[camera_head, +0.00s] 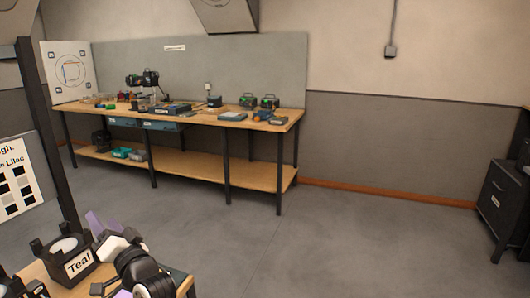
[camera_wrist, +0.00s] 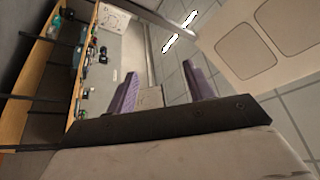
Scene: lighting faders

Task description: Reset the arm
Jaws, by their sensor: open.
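My gripper shows in the wrist view (camera_wrist: 162,88), with its two purple fingers wide apart and nothing between them. In the head view my gripper (camera_head: 106,245) is at the lower left, partly hidden by my own black and white arm links. It is close to a dark holder labelled Teal (camera_head: 72,256) on a wooden table (camera_head: 50,289). I cannot tell whether it touches the holder. The wrist view looks out tilted across the room, past the fingers.
A long workbench (camera_head: 222,167) with tools stands along the back wall. A dark cabinet (camera_head: 503,198) is at the right, and a dark post (camera_head: 50,135) rises at the left. A board with swatches (camera_head: 15,187) leans at far left. The middle floor (camera_head: 350,235) is clear.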

